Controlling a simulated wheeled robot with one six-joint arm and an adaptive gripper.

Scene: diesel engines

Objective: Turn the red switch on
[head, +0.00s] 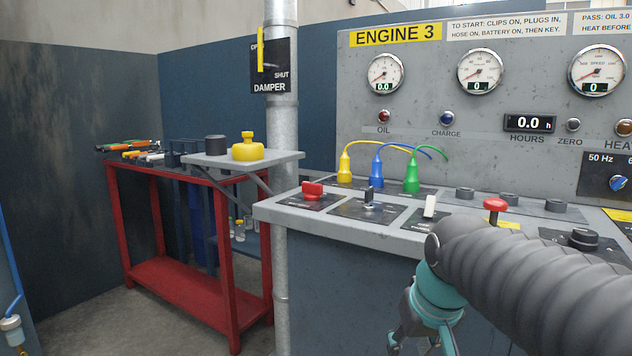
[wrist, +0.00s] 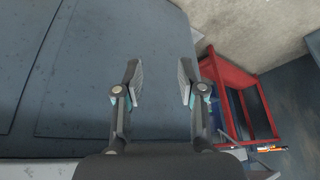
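The red switch (head: 312,191) is a small rotary knob on a black plate at the left end of the grey console's sloped top in the head view. Its label is too small to read. The wrist view does not show it. My gripper (wrist: 160,82) is open and empty in the wrist view, with its two fingers well apart in front of the console's dark front panel (wrist: 95,65). In the head view my gripper (head: 418,335) is low at the bottom, below the console top and to the right of the red switch, partly cut off by the frame.
Yellow, blue and green plugs (head: 376,175) stand behind. A vertical pipe (head: 281,260) and red cart (head: 229,270) are left. My arm covers the lower right.

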